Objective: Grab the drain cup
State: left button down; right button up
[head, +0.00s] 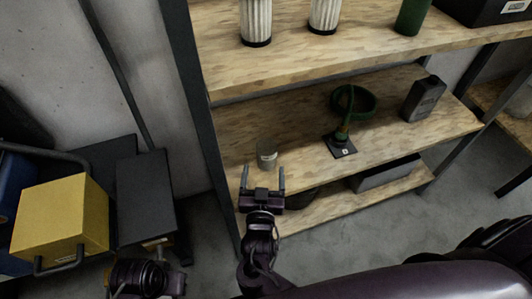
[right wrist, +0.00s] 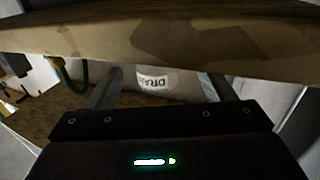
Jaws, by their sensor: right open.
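The drain cup (head: 266,154) is a small pale grey cup with a white label, standing on the middle shelf near its left end. In the right wrist view the cup (right wrist: 155,80) shows part of a label reading "DRA"; its top is hidden behind a shelf board. My right gripper (head: 262,180) is open, its fingers pointing at the cup from the front. In the right wrist view the cup lies between the lines of the two fingers, beyond their tips, with nothing held. A dark part of my left arm shows at the lower left; its jaws cannot be made out.
The upper shelf board (right wrist: 160,40) hangs close above the fingers. A green funnel-like item (head: 352,100) and a dark grey container (head: 423,98) stand further right on the middle shelf. A yellow box (head: 60,222) stands left of the shelf's dark post (head: 190,90).

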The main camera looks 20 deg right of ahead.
aim_at(266, 162)
jog(key=x, duration=0.5)
jog(key=shift+d+r, duration=0.25)
jog(key=shift+r, duration=0.05)
jog(key=shift+c, duration=0.5)
jog(key=c, duration=1)
